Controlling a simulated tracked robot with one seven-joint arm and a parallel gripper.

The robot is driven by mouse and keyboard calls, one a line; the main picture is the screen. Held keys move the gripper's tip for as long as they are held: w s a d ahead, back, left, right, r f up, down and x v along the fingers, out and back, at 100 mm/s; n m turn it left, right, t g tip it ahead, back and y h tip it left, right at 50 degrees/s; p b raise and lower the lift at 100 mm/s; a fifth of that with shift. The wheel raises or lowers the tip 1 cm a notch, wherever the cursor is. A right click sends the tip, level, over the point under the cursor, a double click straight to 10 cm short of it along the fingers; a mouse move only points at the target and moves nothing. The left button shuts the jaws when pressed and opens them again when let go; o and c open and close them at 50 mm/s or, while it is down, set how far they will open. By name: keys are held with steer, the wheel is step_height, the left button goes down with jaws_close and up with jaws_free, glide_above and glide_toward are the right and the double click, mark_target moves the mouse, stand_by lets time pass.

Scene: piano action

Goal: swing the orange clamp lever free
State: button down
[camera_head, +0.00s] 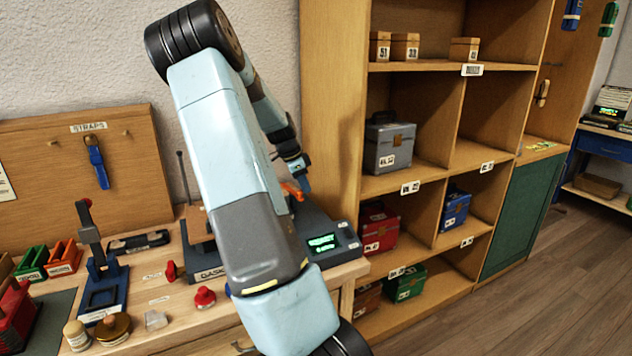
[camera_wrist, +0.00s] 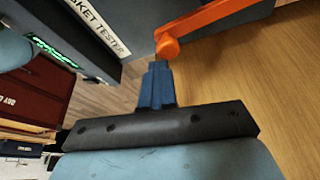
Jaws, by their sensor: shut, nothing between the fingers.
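The orange clamp lever (camera_wrist: 205,22) runs from a rounded end at the middle top of the wrist view up to the right. It also shows as a small orange piece (camera_head: 292,190) in the head view, partly hidden by my arm. My gripper (camera_wrist: 157,66) has blue fingers closed together with nothing between them. Their tips are right beside the lever's rounded end; I cannot tell if they touch. The lever belongs to a dark grey tester (camera_head: 318,228) with a green lit display, mostly hidden behind my arm in the head view.
The wooden bench (camera_head: 150,290) holds a red knob (camera_head: 205,297), a blue stand (camera_head: 103,285), jars and small bins left of my arm. A strap board (camera_head: 85,165) stands behind. A wooden shelf (camera_head: 400,68) with boxes stands close right of the tester.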

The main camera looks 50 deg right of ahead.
steer(key=shift+w+a+r, duration=0.1)
steer(key=shift+w, duration=0.55)
steer(key=s+d, duration=0.3)
steer(key=d, duration=0.1)
steer(key=v, duration=1)
steer(key=shift+a+r, duration=0.25)
steer(key=shift+s, duration=0.15)
steer(key=s+a+r+n+t+y, duration=0.1)
steer(key=s+a+r+n+t, duration=0.2)
steer(key=a, duration=0.6)
steer(key=s+a+r+n+y, duration=0.1)
steer(key=a+r+n, duration=0.1)
steer(key=a+n, duration=0.45)
steer(key=s+a+r+n+t+y, duration=0.1)
steer(key=s+a+r+n+t, duration=0.15)
steer(key=a, duration=0.75)
steer(key=s+a+r+n+t, duration=0.1)
steer(key=s+a+n+t, duration=0.1)
steer(key=s+a+n, duration=1)
steer(key=s+a, duration=0.3)
steer(key=a, duration=0.3)
steer(key=shift+n, duration=0.3)
